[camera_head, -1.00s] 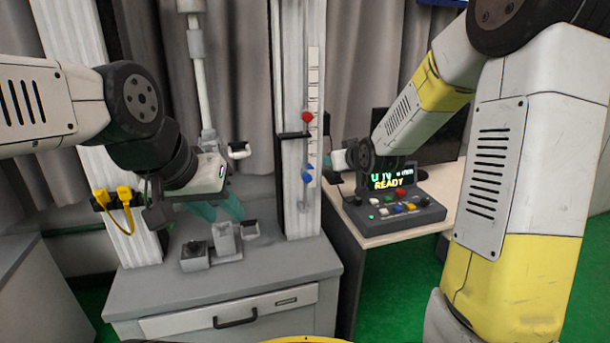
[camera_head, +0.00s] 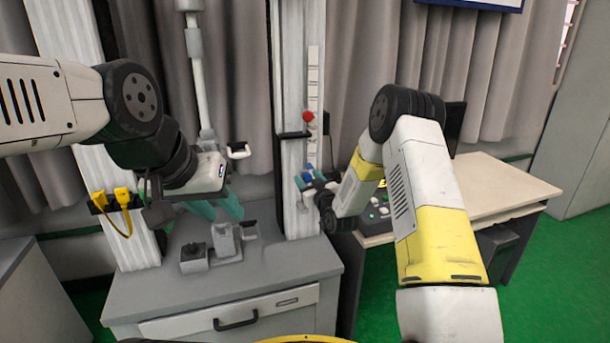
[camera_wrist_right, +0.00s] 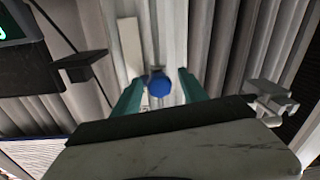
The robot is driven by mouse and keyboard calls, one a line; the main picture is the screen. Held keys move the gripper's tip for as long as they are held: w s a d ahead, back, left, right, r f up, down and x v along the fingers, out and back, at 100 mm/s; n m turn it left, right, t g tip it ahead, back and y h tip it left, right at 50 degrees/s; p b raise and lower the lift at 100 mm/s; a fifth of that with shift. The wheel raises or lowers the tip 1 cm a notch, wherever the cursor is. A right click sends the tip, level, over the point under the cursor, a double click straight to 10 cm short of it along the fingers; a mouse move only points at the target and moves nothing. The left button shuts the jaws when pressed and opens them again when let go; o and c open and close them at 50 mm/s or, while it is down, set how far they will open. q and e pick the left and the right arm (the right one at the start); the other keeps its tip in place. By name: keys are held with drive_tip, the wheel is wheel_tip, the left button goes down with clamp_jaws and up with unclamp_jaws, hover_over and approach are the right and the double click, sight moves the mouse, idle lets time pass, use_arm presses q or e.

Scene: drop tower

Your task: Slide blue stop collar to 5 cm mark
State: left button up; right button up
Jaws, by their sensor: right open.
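The blue stop collar (camera_head: 308,177) sits low on the slim rail beside the pale scale strip (camera_head: 313,80), on the front of the white column (camera_head: 291,90). In the right wrist view its round blue knob (camera_wrist_right: 158,84) lies between the two teal fingers of my right gripper (camera_wrist_right: 160,77). The fingers are open, with a gap on each side of the knob. My right gripper also shows at the collar in the head view (camera_head: 309,181). My left gripper (camera_head: 216,208) hangs over the cabinet top, left of the column; its finger gap is unclear.
A red knob (camera_head: 308,117) sits higher on the rail, near a black bracket (camera_head: 294,135). Grey blocks (camera_head: 224,240) stand on the cabinet (camera_head: 290,262) below my left gripper. A desk (camera_head: 500,190) with a control box (camera_head: 378,213) stands to the right, partly behind my right arm.

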drive_tip(key=shift+x, duration=1.45)
clamp_jaws()
drive_tip(key=shift+s, duration=0.1)
